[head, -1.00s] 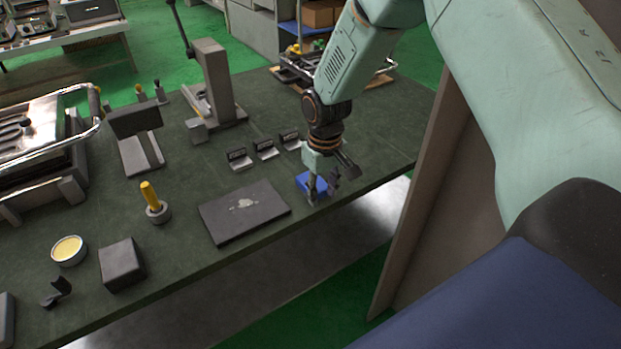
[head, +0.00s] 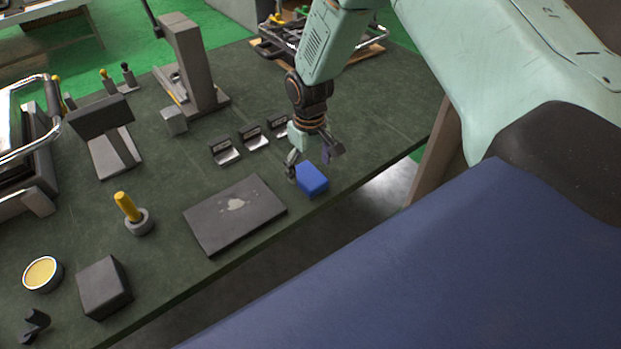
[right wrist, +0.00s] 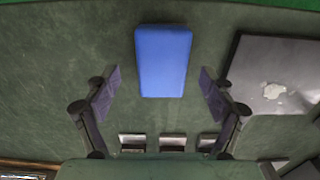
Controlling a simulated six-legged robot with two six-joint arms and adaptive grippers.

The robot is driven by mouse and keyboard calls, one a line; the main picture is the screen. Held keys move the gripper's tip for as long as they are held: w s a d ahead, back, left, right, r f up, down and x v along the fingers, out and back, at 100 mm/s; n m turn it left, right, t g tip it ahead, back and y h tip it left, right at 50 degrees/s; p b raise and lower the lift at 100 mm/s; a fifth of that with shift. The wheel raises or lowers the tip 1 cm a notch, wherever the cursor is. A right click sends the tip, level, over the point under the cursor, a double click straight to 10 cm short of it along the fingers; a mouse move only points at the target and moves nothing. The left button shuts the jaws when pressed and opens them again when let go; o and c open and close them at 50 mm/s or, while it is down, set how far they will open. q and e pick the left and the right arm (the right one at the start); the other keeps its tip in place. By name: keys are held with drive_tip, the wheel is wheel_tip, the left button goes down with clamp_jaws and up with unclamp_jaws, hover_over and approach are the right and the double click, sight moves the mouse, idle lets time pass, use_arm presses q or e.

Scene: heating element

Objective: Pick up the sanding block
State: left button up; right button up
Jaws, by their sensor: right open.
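The sanding block is a blue rectangular block (head: 312,179) lying on the dark green table near its front edge. It also shows in the right wrist view (right wrist: 162,60), at the top middle. My right gripper (head: 316,166) is open just behind and above the block in the head view. In the right wrist view its two fingers (right wrist: 160,90) are spread wide, with the block between and a little beyond their tips, not touched. My left gripper is in neither view.
A dark flat plate (head: 236,213) with a pale patch lies left of the block. Several small dark metal holders (head: 254,138) stand behind it. A grey upright stand (head: 190,65) is farther back. A yellow-handled tool (head: 128,208) stands left of the plate. The table right of the block is clear.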

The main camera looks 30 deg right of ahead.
drive_tip(key=shift+f, duration=0.85)
drive_tip(key=shift+w+f, duration=0.1)
drive_tip(key=shift+f, duration=0.25)
drive_tip(key=shift+a+f, duration=0.2)
drive_tip(key=shift+a, duration=0.1)
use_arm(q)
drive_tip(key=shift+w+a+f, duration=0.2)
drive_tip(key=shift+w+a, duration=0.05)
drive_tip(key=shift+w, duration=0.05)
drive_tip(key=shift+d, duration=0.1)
use_arm(e)
drive_tip(key=shift+d, duration=0.1)
drive_tip(key=shift+c, duration=0.2)
drive_tip(key=shift+s+d, duration=0.15)
drive_tip(key=shift+s, duration=0.05)
drive_tip(key=shift+c, duration=1.4)
drive_tip(key=shift+w+a, duration=0.1)
drive_tip(key=shift+a, duration=0.1)
drive_tip(key=c, duration=0.4)
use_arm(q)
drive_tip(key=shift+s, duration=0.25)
use_arm(e)
drive_tip(key=shift+d, duration=0.15)
drive_tip(key=c, duration=0.6)
